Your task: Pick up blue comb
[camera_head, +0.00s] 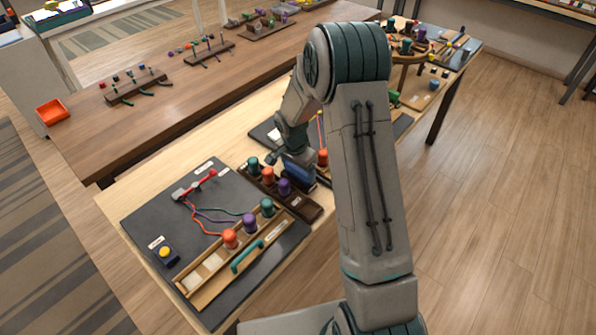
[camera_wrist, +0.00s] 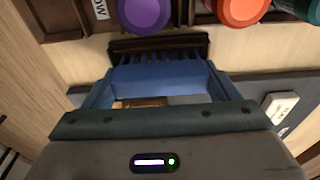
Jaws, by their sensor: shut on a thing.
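The blue comb (camera_wrist: 160,78) is a wide blue bar in the wrist view, held crosswise between the fingertips of my gripper (camera_wrist: 160,82). A dark toothed strip (camera_wrist: 158,47) lies along its far edge; I cannot tell whether the comb touches it. My arm hides part of this area.
The rack holds green, orange and purple spools. A dark board (camera_head: 150,218) at left carries a red-handled tool (camera_head: 193,187), cords, a wooden tray (camera_head: 207,287) with more spools and a yellow button (camera_head: 164,252). A white label block (camera_wrist: 280,107) lies at right in the wrist view.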

